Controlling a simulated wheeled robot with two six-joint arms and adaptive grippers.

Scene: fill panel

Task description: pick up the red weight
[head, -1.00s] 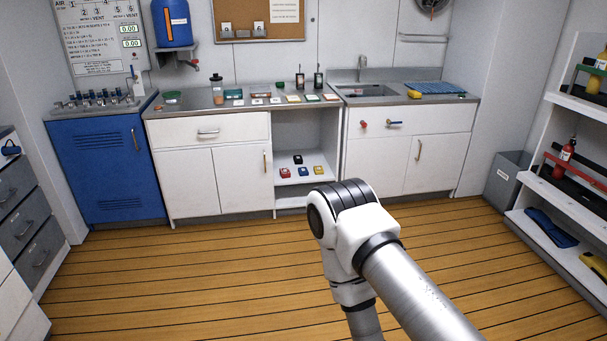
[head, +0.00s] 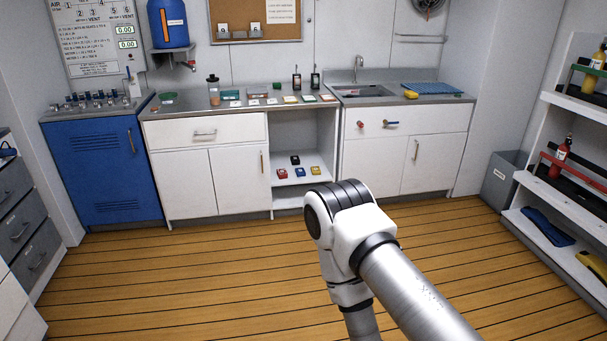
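The red weight (head: 282,174) is a small red block on the open shelf (head: 290,183) under the counter, at the left of a small group. A blue weight (head: 300,172) and a yellow weight (head: 315,170) sit to its right, and a black weight (head: 295,160) sits behind them. My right arm comes in from the lower right, well in front of the shelf, and its gripper is out of the picture. My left arm and gripper do not show.
White cabinets (head: 208,185) flank the shelf opening. A blue cabinet (head: 100,170) stands at the left, grey drawers (head: 22,232) nearer left. A grey bin (head: 503,180) and a white rack (head: 530,190) stand at the right. The wooden floor (head: 190,270) before the shelf is clear.

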